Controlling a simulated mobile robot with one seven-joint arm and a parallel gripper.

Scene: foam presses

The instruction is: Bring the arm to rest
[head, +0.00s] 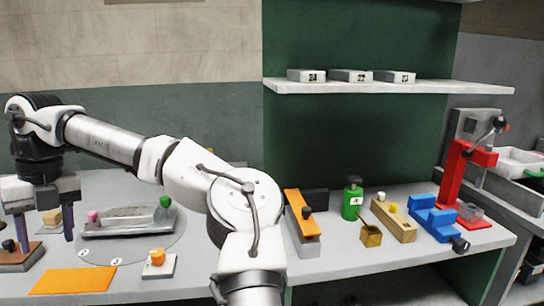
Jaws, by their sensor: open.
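My arm reaches up from the bottom centre and bends out to the left in the head view. My gripper (44,238) hangs pointing down at the far left, above the left part of the bench. Its two fingers are spread wide apart. A small tan block (53,218) shows between them, further back or below; I cannot tell the exact gap. Nothing appears held. A brown block with a black knob (20,260) lies near the left fingertip; whether they touch is unclear.
A grey metal fixture (128,222), with pink and green knobs, stands right of my gripper. An orange mat (74,281) lies in front. A green bottle (352,203), wooden block (393,220), blue block (433,218) and red press (458,185) stand right. A shelf (390,88) hangs above.

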